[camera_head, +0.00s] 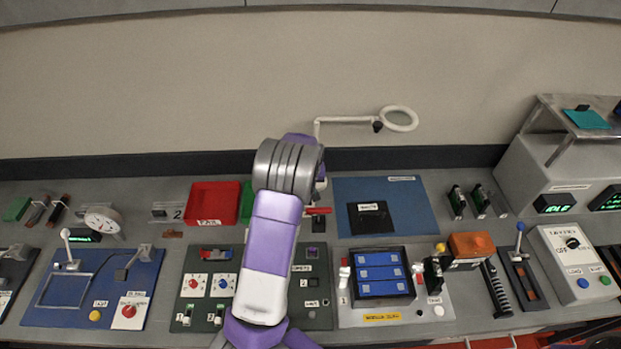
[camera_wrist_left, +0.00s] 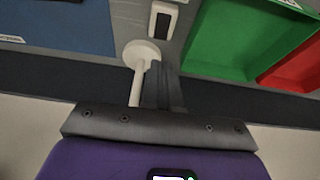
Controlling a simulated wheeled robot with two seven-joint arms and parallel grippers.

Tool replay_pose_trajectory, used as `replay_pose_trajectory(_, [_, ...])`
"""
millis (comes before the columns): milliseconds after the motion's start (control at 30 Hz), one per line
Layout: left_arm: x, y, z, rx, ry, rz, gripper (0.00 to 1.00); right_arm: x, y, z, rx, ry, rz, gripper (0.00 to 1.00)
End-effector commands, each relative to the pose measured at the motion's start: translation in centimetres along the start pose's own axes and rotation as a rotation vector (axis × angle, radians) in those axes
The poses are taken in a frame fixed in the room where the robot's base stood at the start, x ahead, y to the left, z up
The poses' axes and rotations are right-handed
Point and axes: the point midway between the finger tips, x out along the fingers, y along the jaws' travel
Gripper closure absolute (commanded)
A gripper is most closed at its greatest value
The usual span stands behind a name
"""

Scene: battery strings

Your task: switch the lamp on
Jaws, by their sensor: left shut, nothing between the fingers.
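The lamp has a white ring head (camera_head: 398,118) on a thin white arm, standing out in front of the back wall. In the head view my left arm hides its foot. In the left wrist view its round white base (camera_wrist_left: 141,53) and post show. A small white box with a dark rocker (camera_wrist_left: 162,20) lies on the bench just beyond the base. My left gripper (camera_wrist_left: 162,70) is shut and empty, its fingers close beside the lamp post; I cannot tell whether they touch it. My right gripper is in neither view.
A red tray (camera_head: 212,203) and a green tray (camera_wrist_left: 237,40) stand by the wall. A blue mat (camera_head: 412,205) lies right of my arm. Panels with levers and buttons fill the bench front. A grey raised housing (camera_head: 540,165) stands at the far right.

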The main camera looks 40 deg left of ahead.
Motion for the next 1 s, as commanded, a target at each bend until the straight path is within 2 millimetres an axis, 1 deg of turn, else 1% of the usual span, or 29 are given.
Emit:
replay_pose_trajectory(33, [1.3, -0.2, 0.1, 0.000, -0.004, -0.004, 1.00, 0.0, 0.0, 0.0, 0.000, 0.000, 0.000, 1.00])
replay_pose_trajectory(200, [4.9, -0.1, 0.1, 0.000, -0.003, -0.002, 1.00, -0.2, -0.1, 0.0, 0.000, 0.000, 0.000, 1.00])
replay_pose_trajectory(400, [7.9, 0.0, 0.6, 0.000, -0.002, 0.000, 1.00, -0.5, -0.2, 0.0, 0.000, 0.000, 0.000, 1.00])
replay_pose_trajectory(600, [9.2, 0.0, 0.8, 0.000, 0.000, 0.000, 1.00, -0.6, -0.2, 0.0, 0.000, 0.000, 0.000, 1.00])
replay_pose_trajectory(933, [9.3, 0.0, 0.8, 0.000, 0.001, 0.001, 1.00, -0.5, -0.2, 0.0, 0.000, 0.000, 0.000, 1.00])
replay_pose_trajectory(1000, [9.4, -0.3, 0.8, -0.005, -0.005, -0.001, 1.00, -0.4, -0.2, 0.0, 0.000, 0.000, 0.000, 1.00])
